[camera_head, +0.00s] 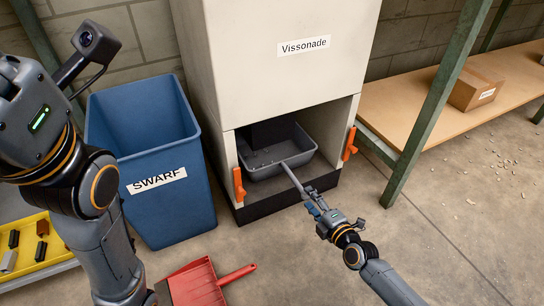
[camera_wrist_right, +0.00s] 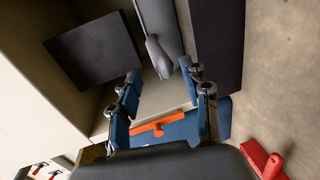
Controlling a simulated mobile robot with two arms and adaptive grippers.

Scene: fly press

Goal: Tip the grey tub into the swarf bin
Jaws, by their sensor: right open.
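The grey tub (camera_head: 268,172) sits in the low opening of the cream cabinet. Its handle (camera_head: 294,181) sticks out to the front right; both the tub (camera_wrist_right: 164,22) and handle (camera_wrist_right: 158,58) show in the right wrist view. My right gripper (camera_head: 312,203) is open at the handle's outer end (camera_wrist_right: 160,72), with fingers either side of it in the picture; I cannot tell how far the end lies between them. The blue swarf bin (camera_head: 158,212) stands upright left of the cabinet, its mouth open. My left arm is at the left; its fingers are out of view.
The cream cabinet (camera_head: 290,62) has orange latches (camera_head: 239,184) (camera_head: 350,145) beside its opening. A red dustpan (camera_head: 195,285) lies in front of the bin. A yellow tray (camera_head: 35,252) is at lower left. A green-legged bench (camera_head: 425,85) with a carton (camera_head: 476,88) stands right. Floor front right is mostly clear.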

